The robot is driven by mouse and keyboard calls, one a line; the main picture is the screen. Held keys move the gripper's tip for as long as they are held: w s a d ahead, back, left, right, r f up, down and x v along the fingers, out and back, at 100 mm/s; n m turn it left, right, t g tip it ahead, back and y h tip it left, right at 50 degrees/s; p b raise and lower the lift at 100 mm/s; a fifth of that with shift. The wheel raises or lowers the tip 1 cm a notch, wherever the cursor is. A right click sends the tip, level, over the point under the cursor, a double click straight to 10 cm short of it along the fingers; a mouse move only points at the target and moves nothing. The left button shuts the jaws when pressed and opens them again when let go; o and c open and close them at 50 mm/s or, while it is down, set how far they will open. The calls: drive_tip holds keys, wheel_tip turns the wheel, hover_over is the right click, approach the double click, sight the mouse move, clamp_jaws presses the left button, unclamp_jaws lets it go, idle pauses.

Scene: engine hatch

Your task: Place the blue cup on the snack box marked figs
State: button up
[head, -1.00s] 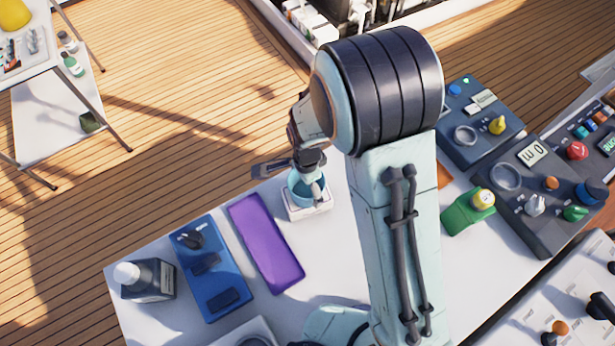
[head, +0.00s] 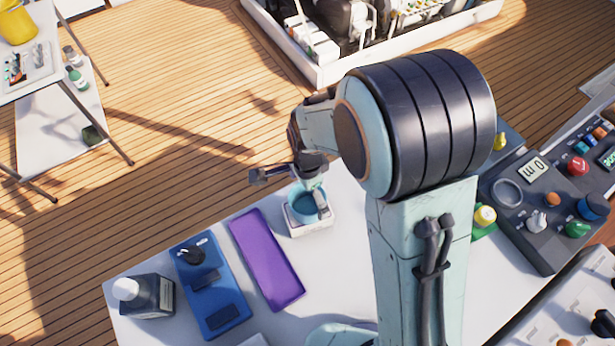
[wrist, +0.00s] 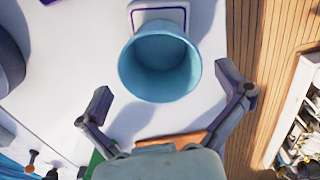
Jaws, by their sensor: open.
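The blue cup (head: 303,207) stands upright, open side up, on a small white box (head: 310,227) near the table's far edge. In the wrist view the cup (wrist: 160,72) shows from above and the white box (wrist: 160,14) shows beyond its rim. No lettering on the box is readable, so I cannot tell if it is marked figs. My gripper (wrist: 168,100) is open, its two fingers spread wide to either side and clear of the cup in that view. In the head view my gripper (head: 314,195) is just above and beside the cup, hiding part of it.
Dark control panels (head: 545,215) stand at right. White table (head: 330,270) is bare around the box.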

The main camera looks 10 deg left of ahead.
sight(308, 208)
wheel_tip(308, 208, up, 8)
drive_tip(key=shift+r, duration=0.2)
drive_tip(key=s+d+r+n, duration=0.3)
drive_tip(key=s+d+n, duration=0.2)
drive_tip(key=s+d, duration=0.2)
drive_tip(key=s+d+r+n, duration=0.3)
drive_tip(key=s+d+n, duration=0.2)
drive_tip(key=s+d, duration=0.3)
drive_tip(key=shift+d+r+y, duration=0.15)
drive_tip(key=shift+d+y, duration=0.25)
drive_tip(key=shift+d, duration=0.15)
